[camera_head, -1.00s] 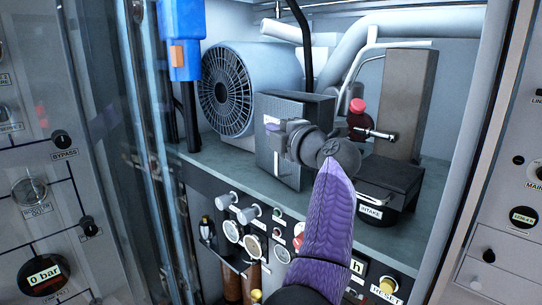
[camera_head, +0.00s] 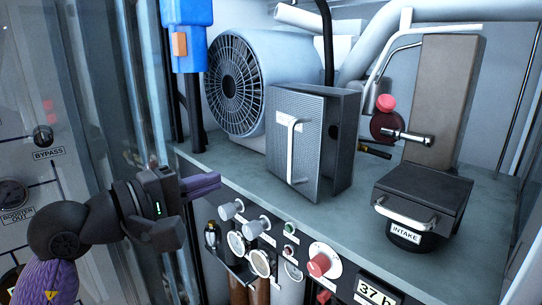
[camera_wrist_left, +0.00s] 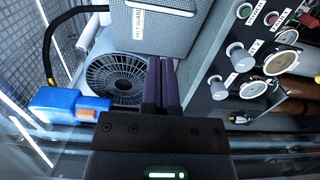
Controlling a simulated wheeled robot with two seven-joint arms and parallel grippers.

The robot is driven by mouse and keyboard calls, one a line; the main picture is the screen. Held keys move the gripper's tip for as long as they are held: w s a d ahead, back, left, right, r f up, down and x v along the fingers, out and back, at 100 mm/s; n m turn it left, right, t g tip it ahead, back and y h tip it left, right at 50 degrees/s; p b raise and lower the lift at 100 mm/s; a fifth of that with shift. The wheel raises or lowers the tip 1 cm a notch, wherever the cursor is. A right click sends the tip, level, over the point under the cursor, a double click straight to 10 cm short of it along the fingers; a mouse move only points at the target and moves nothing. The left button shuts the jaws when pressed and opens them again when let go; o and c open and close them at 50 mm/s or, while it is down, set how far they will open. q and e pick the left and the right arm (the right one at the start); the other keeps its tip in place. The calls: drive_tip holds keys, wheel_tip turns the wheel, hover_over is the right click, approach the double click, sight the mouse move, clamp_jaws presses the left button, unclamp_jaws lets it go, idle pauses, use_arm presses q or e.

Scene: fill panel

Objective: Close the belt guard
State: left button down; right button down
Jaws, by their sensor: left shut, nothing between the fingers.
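The belt guard (camera_head: 283,165) is a grey box with a mesh front, a label and a pale upright handle (camera_head: 293,152). It stands on the shelf in front of the round fan. In the left wrist view the labelled guard (camera_wrist_left: 176,28) lies beyond the fingertips. My left gripper (camera_head: 218,180) is shut and empty, left of and lower than the guard, apart from it, with its purple fingers pointing right. The fingers also show in the left wrist view (camera_wrist_left: 160,62). My right gripper is not in view.
The fan motor (camera_head: 236,85) is behind the guard. A blue box (camera_head: 186,35) hangs at the upper left. The black intake box (camera_head: 425,195) stands right. Gauges and knobs (camera_head: 250,240) line the front panel below the shelf. Clear shelf (camera_head: 215,155) lies left of the guard.

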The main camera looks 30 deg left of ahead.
sight(289, 155)
use_arm(q)
drive_tip(key=p+x, duration=0.7)
drive_tip(key=x, duration=0.6)
drive_tip(key=shift+w+y, duration=0.4)
drive_tip(key=shift+w, duration=0.05)
drive_tip(key=w+d, duration=0.2)
drive_tip(key=d, duration=0.1)
drive_tip(key=shift+w+b, duration=0.3)
drive_tip(key=shift+b, duration=0.05)
